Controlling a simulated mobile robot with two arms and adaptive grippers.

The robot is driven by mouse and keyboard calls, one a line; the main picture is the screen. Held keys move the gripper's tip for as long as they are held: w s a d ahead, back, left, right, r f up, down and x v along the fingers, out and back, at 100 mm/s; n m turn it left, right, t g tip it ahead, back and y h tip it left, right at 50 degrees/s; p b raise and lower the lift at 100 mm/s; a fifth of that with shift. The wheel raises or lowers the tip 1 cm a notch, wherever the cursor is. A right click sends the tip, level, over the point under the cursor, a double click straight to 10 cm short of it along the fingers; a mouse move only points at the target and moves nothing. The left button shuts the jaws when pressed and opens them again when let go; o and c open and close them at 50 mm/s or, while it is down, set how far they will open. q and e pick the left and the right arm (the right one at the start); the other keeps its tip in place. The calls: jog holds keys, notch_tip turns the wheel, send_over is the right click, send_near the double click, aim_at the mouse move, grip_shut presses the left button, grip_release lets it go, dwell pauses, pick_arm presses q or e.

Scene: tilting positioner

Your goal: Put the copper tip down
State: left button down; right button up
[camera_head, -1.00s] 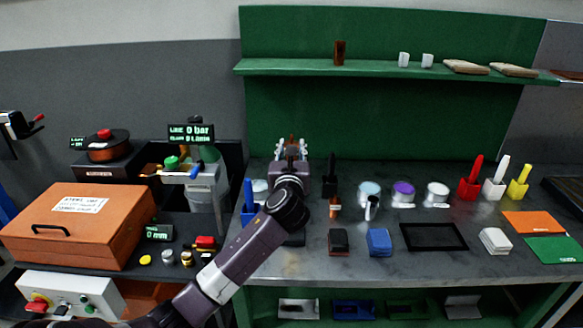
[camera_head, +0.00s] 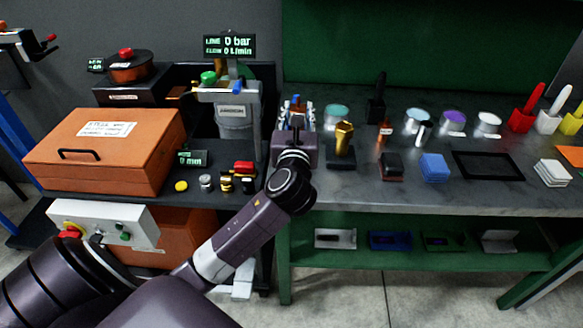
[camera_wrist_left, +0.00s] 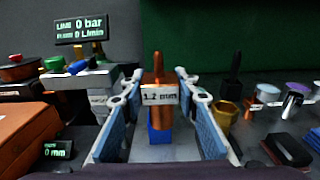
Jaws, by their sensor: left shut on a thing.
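The copper tip (camera_wrist_left: 158,80), a copper rod with a white "1.2 mm" label, stands upright between the fingers of my left gripper (camera_wrist_left: 160,88) in the left wrist view. The gripper is shut on it. A blue block-like thing (camera_wrist_left: 160,130) shows just below or behind the tip; I cannot tell whether they touch. In the head view my left gripper (camera_head: 297,108) is over the left end of the bench, and it mostly hides the tip. My right gripper is not in view.
A gold hexagonal cup (camera_head: 343,138) on a dark base stands right of the gripper. A machine with a display (camera_head: 229,46) and an orange case (camera_head: 105,150) are at left. Jars, a blue block (camera_head: 435,167) and a black frame (camera_head: 487,165) are further right.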

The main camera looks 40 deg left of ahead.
pick_arm(q)
notch_tip(320, 180, down, 13)
jog(key=shift+b, duration=0.95)
notch_tip(320, 180, down, 3)
jog(key=shift+f+b, duration=0.15)
jog(key=shift+b, duration=0.2)
jog(key=shift+f, duration=0.1)
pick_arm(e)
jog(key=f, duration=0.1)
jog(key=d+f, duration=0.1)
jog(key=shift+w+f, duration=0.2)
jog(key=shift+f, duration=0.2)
pick_arm(q)
jog(key=shift+f, duration=0.2)
jog(key=c, duration=1.5)
grip_release()
